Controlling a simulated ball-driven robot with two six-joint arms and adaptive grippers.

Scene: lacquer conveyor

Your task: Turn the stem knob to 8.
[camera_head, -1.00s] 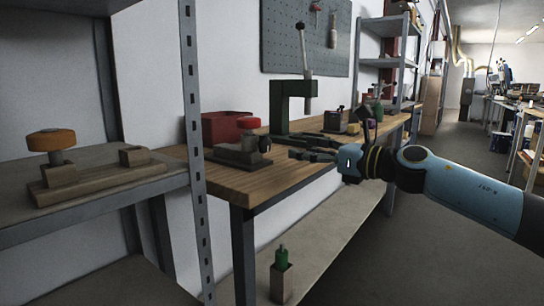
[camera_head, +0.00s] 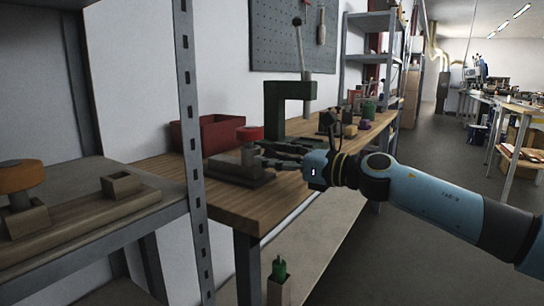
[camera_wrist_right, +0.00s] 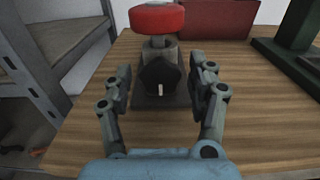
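A fixture with a red round cap (camera_head: 250,133) on a grey stem stands on a dark base (camera_head: 236,173) near the front of the wooden bench. In the right wrist view, a black lobed knob (camera_wrist_right: 160,76) with a short white mark on its lower part faces me, below the red cap (camera_wrist_right: 157,18). I can read no numbers around it. My right gripper (camera_head: 268,155) is at the fixture's right side. In the right wrist view its fingers (camera_wrist_right: 161,70) are open, one on each side of the black knob, with visible gaps. My left gripper is out of view.
A red bin (camera_head: 207,133) and a green press frame (camera_head: 290,104) stand behind the fixture. At left, a metal shelf holds an orange-capped wooden piece (camera_head: 20,177); its upright (camera_head: 188,110) stands close to the bench. The aisle at right is clear.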

